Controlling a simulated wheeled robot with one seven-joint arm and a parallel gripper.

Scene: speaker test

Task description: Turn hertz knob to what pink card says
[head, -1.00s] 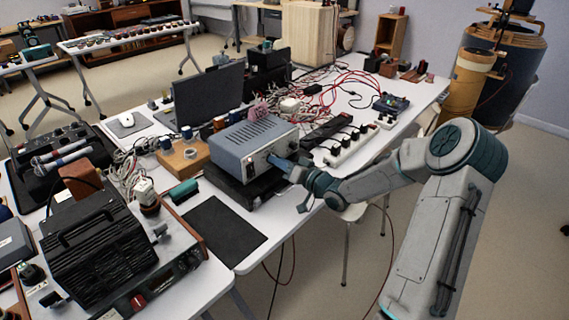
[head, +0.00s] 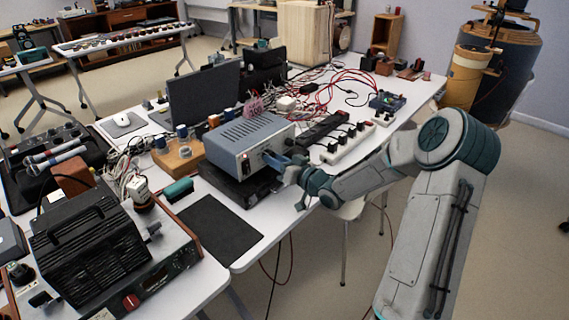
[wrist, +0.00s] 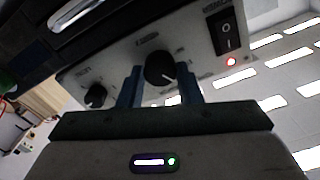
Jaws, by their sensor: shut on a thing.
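A blue-grey box device (head: 245,140) stands on a black unit near the table's front edge. In the wrist view its front panel (wrist: 120,62) shows a large black knob (wrist: 160,68) with a white pointer line, a smaller knob (wrist: 95,96), and a power switch (wrist: 226,32) beside a lit red light. My gripper (head: 273,159) is at this panel in the head view. In the wrist view its blue fingers stand either side of the large knob, shut on it. The panel lettering is too blurred to read. A small pink thing (head: 254,105) shows behind the device; no writing on it is readable.
A white power strip (head: 348,145) with black plugs lies right of the device. A laptop (head: 205,93) and tangled cables are behind it. A black mat (head: 218,230) lies in front to the left. Open floor is right of the table.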

